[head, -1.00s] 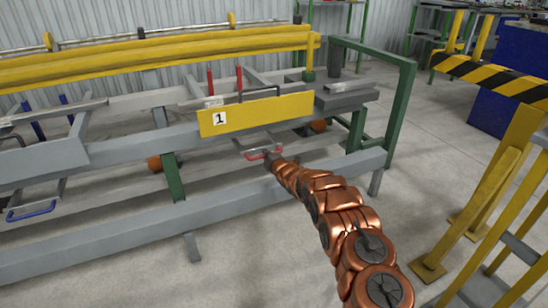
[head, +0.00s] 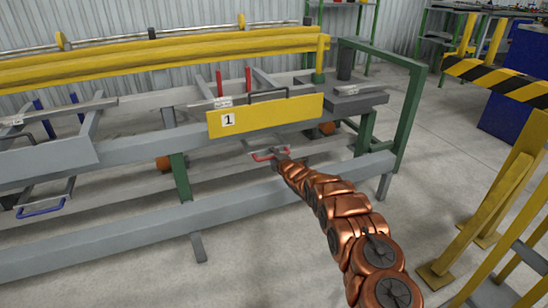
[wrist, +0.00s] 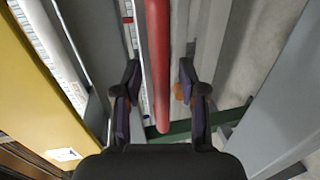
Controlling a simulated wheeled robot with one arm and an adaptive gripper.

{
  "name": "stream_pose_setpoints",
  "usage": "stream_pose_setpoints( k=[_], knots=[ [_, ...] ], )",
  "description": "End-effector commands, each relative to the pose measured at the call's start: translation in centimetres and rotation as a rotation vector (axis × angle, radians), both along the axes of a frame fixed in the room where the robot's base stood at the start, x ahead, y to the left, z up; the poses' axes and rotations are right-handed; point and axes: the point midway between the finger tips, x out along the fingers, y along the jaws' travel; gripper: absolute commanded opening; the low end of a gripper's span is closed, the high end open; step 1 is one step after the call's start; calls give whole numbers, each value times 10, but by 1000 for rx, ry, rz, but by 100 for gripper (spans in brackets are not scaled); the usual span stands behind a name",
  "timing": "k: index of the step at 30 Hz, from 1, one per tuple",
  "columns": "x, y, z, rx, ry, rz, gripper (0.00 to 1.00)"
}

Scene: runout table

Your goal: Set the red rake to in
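The red rake's handle (head: 265,155) is a red bar that sticks out below the yellow panel marked 1 (head: 265,116). Two red uprights (head: 219,83) stand behind that panel; I cannot tell how they join the handle. My gripper (head: 281,160) is at the right end of the handle in the head view. In the wrist view the red handle (wrist: 157,50) runs between the two fingers of my gripper (wrist: 158,82). The fingers are apart, with a gap on both sides of the bar.
A blue handle (head: 41,208) and blue uprights sit at the left of the grey frame. A grey lower beam (head: 120,235) runs in front, below the red handle. A green post frame (head: 411,110) and yellow railing (head: 500,190) stand at right. Open floor lies between.

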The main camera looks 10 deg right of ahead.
Motion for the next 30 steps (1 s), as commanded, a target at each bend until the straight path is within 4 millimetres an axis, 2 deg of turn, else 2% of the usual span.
stream_pose_setpoints(
  k=[14, 30],
  knots=[
    [-6, -1, 2, -3, 0, 4, 41],
    [-44, -10, 8, 0, 3, 1, 41]
  ],
)
